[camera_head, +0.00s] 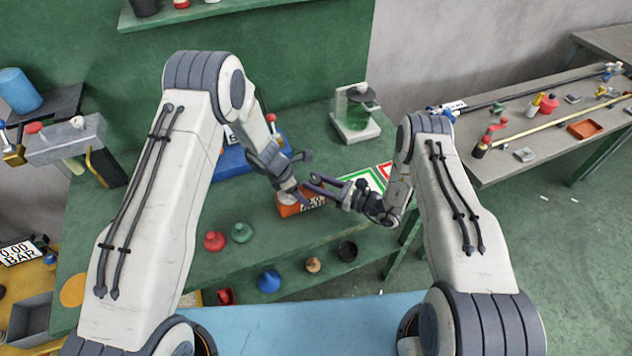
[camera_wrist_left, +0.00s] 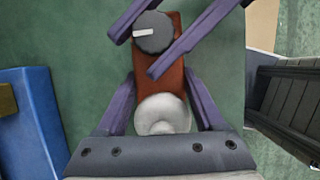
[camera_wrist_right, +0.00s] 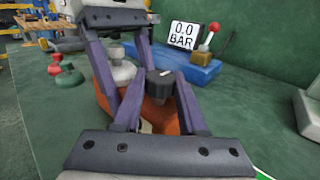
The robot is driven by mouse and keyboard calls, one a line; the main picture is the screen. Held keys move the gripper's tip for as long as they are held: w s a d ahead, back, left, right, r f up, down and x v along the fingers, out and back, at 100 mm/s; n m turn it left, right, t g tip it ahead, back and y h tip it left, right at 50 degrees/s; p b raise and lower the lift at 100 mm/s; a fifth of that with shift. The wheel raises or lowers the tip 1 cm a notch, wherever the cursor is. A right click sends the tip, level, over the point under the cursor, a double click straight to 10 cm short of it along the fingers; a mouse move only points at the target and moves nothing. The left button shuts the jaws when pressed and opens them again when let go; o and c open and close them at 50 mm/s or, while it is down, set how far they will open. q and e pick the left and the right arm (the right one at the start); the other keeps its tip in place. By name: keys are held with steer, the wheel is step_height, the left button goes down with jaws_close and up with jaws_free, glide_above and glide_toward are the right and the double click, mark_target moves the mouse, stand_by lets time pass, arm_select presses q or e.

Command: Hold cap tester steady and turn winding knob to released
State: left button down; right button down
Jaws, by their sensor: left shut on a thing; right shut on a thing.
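The cap tester (camera_head: 298,207) is an orange-red box on the green bench. On its top are a grey-white dome (camera_wrist_left: 163,113) and a dark round knob (camera_wrist_left: 154,32) with a white pointer. In the left wrist view the pointer points left. My left gripper (camera_wrist_left: 160,85) is shut on the tester's body, one finger along each side by the dome. My right gripper (camera_wrist_right: 160,82) is shut on the knob, with a finger on either side. In the head view the left gripper (camera_head: 298,188) and right gripper (camera_head: 316,183) nearly meet and hide the tester's top.
A blue device (camera_wrist_right: 186,68) with a "0.0 BAR" display (camera_wrist_right: 184,36) and red-knobbed lever stands behind. Red (camera_head: 214,241) and green (camera_head: 242,232) caps sit left of the tester. A stand with a green jar (camera_head: 357,112) is at the back. Red- and green-framed sheets (camera_head: 362,178) lie right.

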mark_target(316, 179)
steer(key=shift+n+g+y, duration=0.3)
steer(key=shift+g, duration=0.1)
steer(key=n+g+y, duration=0.1)
steer(key=n+g, duration=0.1)
steer(key=n+g+y, duration=0.1)
steer(key=n+g, duration=0.1)
steer(key=g, duration=0.1)
steer(key=shift+w+g, duration=0.1)
steer(key=shift+g, duration=0.2)
steer(key=shift+w+n+g, duration=0.1)
steer(key=shift+n+g, duration=0.8)
steer(key=shift+g, duration=0.6)
steer(key=shift+n+g, duration=0.9)
steer(key=shift+g, duration=0.6)
steer(key=shift+n+g, duration=0.5)
steer(key=shift+g, duration=0.1)
steer(key=shift+c, duration=2.2)
jaws_free()
steer(key=shift+r, duration=0.1)
steer(key=shift+r, duration=4.9)
